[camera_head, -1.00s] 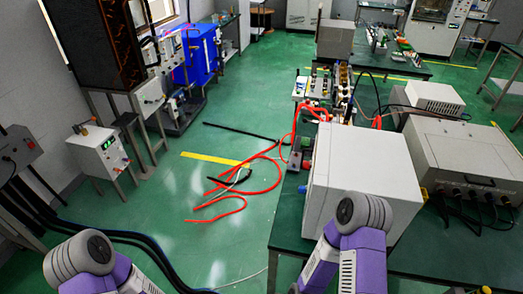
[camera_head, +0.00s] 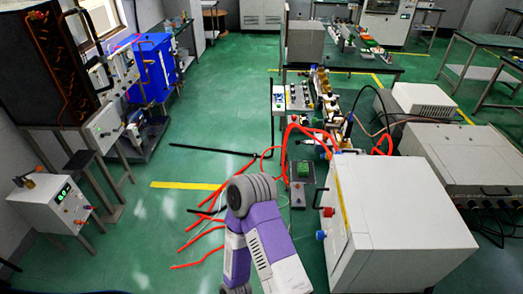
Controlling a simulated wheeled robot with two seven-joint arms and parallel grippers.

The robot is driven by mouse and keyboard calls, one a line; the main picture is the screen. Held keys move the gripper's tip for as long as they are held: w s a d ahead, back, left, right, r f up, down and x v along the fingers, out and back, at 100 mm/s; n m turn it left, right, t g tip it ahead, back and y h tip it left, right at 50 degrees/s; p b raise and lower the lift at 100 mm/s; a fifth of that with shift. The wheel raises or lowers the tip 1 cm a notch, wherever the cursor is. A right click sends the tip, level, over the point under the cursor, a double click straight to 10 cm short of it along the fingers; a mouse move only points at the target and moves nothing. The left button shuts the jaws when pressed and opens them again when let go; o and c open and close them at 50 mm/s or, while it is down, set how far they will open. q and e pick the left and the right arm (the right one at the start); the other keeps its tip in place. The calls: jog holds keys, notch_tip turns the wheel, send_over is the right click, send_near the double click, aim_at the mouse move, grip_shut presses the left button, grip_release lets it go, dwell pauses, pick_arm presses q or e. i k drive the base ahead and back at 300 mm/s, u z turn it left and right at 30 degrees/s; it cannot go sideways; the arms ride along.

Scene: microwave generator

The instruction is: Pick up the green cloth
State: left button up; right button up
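I cannot make out a green cloth for certain in the head view. A small green item (camera_head: 303,170) sits on a grey unit by the near bench, but it looks like a hard block. Small green pieces (camera_head: 366,42) lie on the back bench, too small to identify. One of my purple and white arms shows at the bottom centre, with its grey rounded joint uppermost. I cannot tell which arm it is. Neither gripper is in view.
A large white box (camera_head: 400,215) stands on the near bench at right, with more grey equipment (camera_head: 470,160) behind it. Red cables (camera_head: 205,240) and a black bar (camera_head: 212,150) lie on the green floor. A white control box (camera_head: 55,203) stands at left.

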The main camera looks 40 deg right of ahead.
aim_at(302, 168)
jog(key=z, duration=0.45)
jog(key=i, duration=1.7)
jog(key=z, duration=1.25)
